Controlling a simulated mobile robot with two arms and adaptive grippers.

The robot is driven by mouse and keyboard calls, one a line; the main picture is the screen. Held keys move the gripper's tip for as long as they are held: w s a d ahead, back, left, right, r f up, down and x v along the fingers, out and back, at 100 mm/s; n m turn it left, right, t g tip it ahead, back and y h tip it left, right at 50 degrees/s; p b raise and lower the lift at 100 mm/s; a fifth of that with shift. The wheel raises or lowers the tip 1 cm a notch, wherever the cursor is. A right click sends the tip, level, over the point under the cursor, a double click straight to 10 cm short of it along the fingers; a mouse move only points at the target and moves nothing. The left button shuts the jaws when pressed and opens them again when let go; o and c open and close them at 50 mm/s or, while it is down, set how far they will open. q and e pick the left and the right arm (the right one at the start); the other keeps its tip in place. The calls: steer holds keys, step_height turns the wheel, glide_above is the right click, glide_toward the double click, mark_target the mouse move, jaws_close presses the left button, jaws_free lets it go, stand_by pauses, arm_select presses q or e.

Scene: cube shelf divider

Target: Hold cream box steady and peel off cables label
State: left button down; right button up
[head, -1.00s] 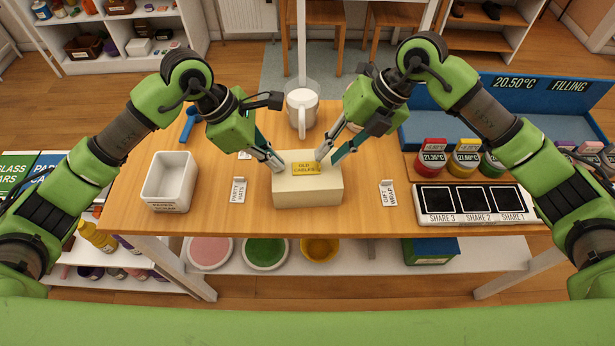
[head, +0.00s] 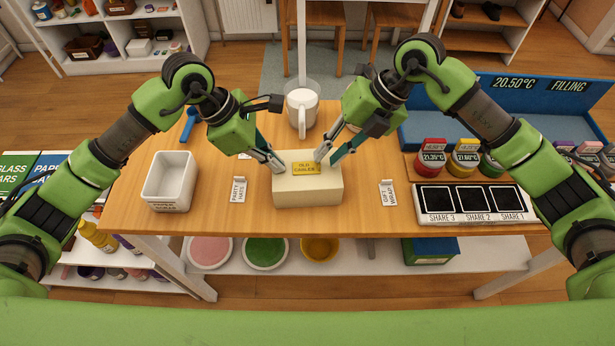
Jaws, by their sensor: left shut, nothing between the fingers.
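The cream box (head: 308,192) stands on the wooden table in front of me. A yellow label reading "OLD CABLES" (head: 306,168) lies on its top, towards the back edge, and looks flat. My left gripper (head: 279,169) is shut with nothing between its fingers, its tips at the box's back left corner. I cannot tell if they touch the box. My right gripper (head: 331,164) points down at the box top, its tips close to the label's right end. Whether it is open or pinching the label's edge is too small to tell.
A "PARTY HATS" card (head: 238,190) and a "GIFT WRAP" card (head: 388,194) stand either side of the box. A white bin (head: 168,180) is at left, a white mug (head: 301,110) behind. Share trays (head: 474,218) and lidded jars (head: 432,160) are at right.

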mark_target(306, 178)
steer(key=shift+x, duration=1.2)
steer(key=shift+a, duration=0.1)
jaws_close()
